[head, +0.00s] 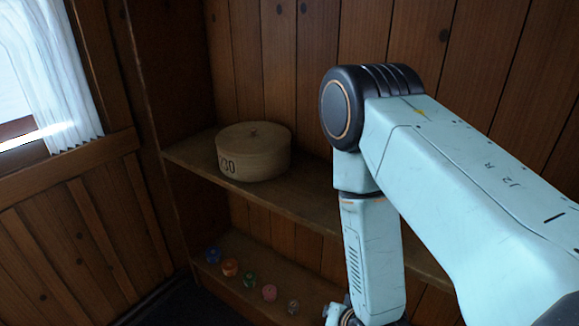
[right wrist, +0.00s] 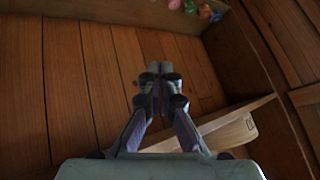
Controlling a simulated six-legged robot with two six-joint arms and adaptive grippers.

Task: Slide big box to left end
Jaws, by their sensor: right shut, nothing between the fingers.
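A round, pale wooden lidded box (head: 253,155) with a small knob and dark digits on its side stands upright on the upper shelf (head: 310,208), near its left end in the head view. No other box shows clearly there. My right arm covers the right part of this shelf. My right gripper (right wrist: 159,76) is shut and empty in the right wrist view, in front of the plank wall. In the head view only a bit of it shows at the bottom edge, apart from the round box. My left gripper is not in view.
Several small coloured spools, among them an orange one (head: 229,267) and a pink one (head: 269,292), stand on the lower shelf (head: 300,283). A curtained window is at left.

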